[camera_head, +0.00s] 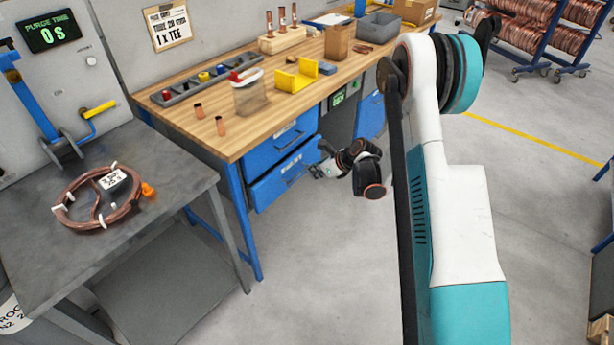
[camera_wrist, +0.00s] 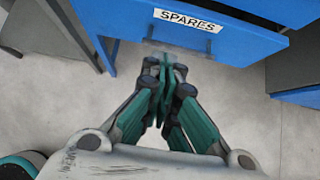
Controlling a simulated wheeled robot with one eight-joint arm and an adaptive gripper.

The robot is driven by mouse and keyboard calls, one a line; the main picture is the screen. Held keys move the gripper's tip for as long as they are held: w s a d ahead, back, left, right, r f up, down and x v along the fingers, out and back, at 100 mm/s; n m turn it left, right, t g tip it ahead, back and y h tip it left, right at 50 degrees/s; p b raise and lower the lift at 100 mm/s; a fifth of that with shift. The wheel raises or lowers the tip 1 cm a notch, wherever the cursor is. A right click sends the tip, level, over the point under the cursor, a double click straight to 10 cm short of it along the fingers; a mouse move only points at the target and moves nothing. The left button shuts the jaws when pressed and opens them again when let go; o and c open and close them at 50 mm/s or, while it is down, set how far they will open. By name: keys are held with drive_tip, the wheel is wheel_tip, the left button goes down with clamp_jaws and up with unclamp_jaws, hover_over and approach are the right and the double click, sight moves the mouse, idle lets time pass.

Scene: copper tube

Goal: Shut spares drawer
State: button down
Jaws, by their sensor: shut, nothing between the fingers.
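The blue spares drawer (camera_wrist: 225,45) has a white SPARES label and stands partly pulled out, with a dark gap along its top in the wrist view. In the head view the lower blue drawer (camera_head: 283,183) under the workbench looks pulled out past the upper one. My gripper (camera_wrist: 167,72) is shut and empty, its fingertips close to the drawer front below the label, near a greyish handle. I cannot tell whether they touch. My gripper also shows in the head view (camera_head: 320,171), just right of the lower drawer's front.
The upper drawer (camera_head: 278,146) looks closed. The wooden workbench (camera_head: 215,133) holds tubes, a yellow block and bins. A grey metal table (camera_head: 130,225) with a copper coil (camera_head: 75,212) stands at left. Open floor (camera_head: 320,270) lies in front of the drawers. Blue bench legs (camera_head: 245,220) flank them.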

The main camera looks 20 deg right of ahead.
sight(285, 168)
drive_tip(key=shift+w+a+f+b, duration=0.7)
drive_tip(key=shift+w+a+f, duration=0.3)
drive_tip(key=shift+w, duration=0.35)
drive_tip(key=shift+w+a+f+b, duration=0.75)
drive_tip(key=shift+w+a+f, duration=0.2)
drive_tip(key=shift+w, duration=0.35)
drive_tip(key=shift+w+a+f+b, duration=0.7)
drive_tip(key=shift+w+a+f, duration=0.3)
drive_tip(key=shift+w, duration=0.35)
drive_tip(key=shift+w+a+r, duration=0.1)
drive_tip(key=shift+w+a, duration=0.85)
drive_tip(key=shift+w, duration=0.3)
drive_tip(key=shift+d, duration=0.1)
